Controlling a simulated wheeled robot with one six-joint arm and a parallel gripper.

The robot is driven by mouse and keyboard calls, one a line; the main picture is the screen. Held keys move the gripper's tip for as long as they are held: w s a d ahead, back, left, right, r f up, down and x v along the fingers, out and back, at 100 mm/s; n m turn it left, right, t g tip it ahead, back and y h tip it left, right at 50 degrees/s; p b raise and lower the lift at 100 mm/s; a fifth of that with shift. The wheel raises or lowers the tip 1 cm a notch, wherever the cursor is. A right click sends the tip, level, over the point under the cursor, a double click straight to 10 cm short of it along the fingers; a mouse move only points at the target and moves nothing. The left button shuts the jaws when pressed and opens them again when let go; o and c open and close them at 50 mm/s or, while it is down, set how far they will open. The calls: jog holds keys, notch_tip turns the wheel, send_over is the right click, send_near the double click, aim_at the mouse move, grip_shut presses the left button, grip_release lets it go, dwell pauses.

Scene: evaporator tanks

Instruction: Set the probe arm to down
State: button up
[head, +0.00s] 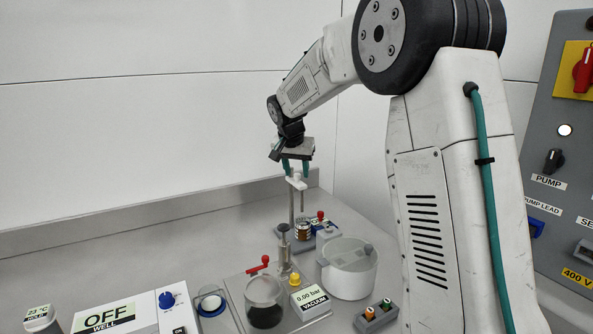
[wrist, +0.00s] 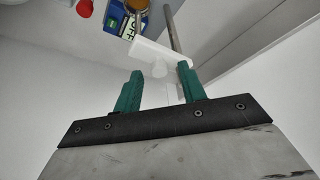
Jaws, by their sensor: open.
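The probe arm (head: 297,184) is a white bar at the top of a thin upright metal post (head: 291,207) in the head view. It stands raised well above the bench. In the wrist view the white probe arm (wrist: 163,52) lies at and just beyond the fingertips, with the metal rod (wrist: 173,28) beside it. My gripper (head: 296,168) is open, pointing down right above the probe arm. Its two green fingers (wrist: 159,72) stand apart with part of the white piece between them in the picture. I cannot tell whether either finger touches it.
A well control box (head: 122,315) is at front left. A switch panel (head: 565,150) is at right. The back wall is close behind.

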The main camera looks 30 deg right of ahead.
aim_at(295, 185)
jog(key=shift+f, duration=0.15)
grip_shut()
notch_tip(295, 185, down, 7)
jog(key=shift+f, duration=0.2)
grip_release()
